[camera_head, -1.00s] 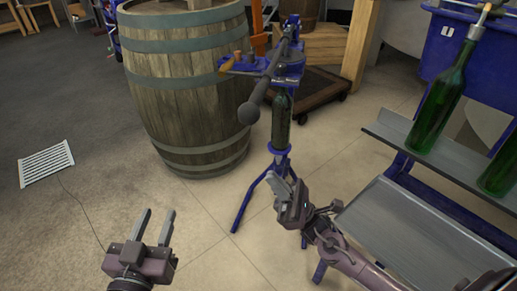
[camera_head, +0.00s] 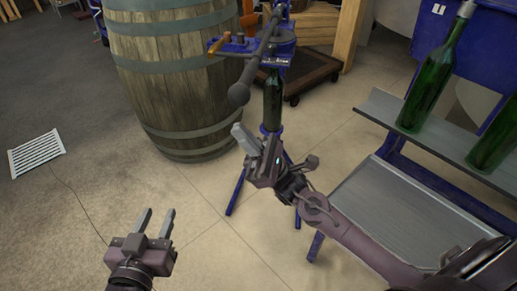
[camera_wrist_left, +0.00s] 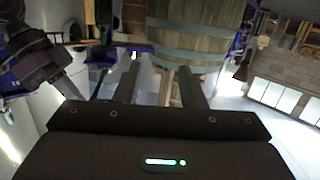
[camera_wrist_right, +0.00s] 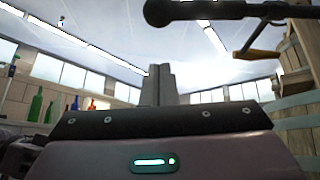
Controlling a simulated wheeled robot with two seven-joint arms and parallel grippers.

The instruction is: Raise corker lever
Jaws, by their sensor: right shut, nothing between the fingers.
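The blue floor corker (camera_head: 272,58) stands on splayed legs in front of the barrel. Its dark lever (camera_head: 255,62) slants down toward me and ends in a round black knob (camera_head: 238,94). A green bottle (camera_head: 272,100) stands upright in the corker. My right gripper (camera_head: 240,137) is shut and empty, just below the knob and apart from it. In the right wrist view the lever (camera_wrist_right: 235,10) crosses above the shut fingers (camera_wrist_right: 159,84). My left gripper (camera_head: 155,224) is open and empty, low at the left, away from the corker.
A wooden barrel (camera_head: 175,75) stands close behind and left of the corker. A grey shelf rack (camera_head: 400,205) with green bottles (camera_head: 433,80) is at the right. A white floor grate (camera_head: 36,153) lies at the far left. The floor between is clear.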

